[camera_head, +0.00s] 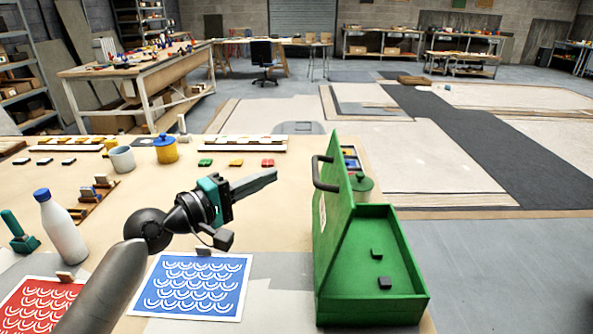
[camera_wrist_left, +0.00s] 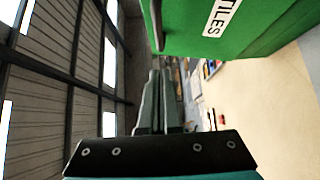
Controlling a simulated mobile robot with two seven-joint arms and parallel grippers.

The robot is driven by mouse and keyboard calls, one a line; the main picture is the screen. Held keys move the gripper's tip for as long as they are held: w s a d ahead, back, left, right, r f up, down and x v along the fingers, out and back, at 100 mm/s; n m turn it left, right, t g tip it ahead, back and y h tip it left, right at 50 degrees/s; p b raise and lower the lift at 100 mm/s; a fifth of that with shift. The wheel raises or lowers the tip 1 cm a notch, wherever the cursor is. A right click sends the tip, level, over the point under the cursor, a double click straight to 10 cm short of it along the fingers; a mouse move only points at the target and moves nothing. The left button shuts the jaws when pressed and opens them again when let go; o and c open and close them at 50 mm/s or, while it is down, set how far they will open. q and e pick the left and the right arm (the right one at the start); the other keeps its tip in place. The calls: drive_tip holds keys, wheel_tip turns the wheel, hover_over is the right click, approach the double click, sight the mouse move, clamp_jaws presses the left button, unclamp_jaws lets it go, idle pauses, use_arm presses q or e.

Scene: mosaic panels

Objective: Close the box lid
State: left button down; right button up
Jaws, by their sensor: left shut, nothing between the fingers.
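The green box (camera_head: 395,312) stands at the right edge of the table, with two small dark pieces on its floor. Its green lid (camera_head: 338,200) is open and stands up steeply along the box's left side, with a dark handle (camera_head: 316,176) on its left face. My left gripper (camera_head: 272,176) is shut and empty, left of the lid and apart from it, its fingers pointing right. In the left wrist view, the shut fingers (camera_wrist_left: 157,82) show below the green lid (camera_wrist_left: 250,25), which bears a white label ending in "TILES". My right gripper is not in view.
A white bottle (camera_head: 61,228), a grey mug (camera_head: 122,159) and a yellow pot (camera_head: 165,149) stand on the left. A blue patterned sheet (camera_head: 193,285) and a red one (camera_head: 38,306) lie in front. A green pot (camera_head: 362,187) stands behind the box. The table between gripper and lid is clear.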

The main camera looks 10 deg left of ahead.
use_arm(q)
drive_tip(key=w+d+p, duration=0.1)
drive_tip(key=w+d, duration=0.2)
drive_tip(key=d, duration=0.2)
drive_tip(key=shift+d, duration=0.3)
drive_tip(key=shift+w+p, duration=0.1)
drive_tip(key=shift+p, duration=0.2)
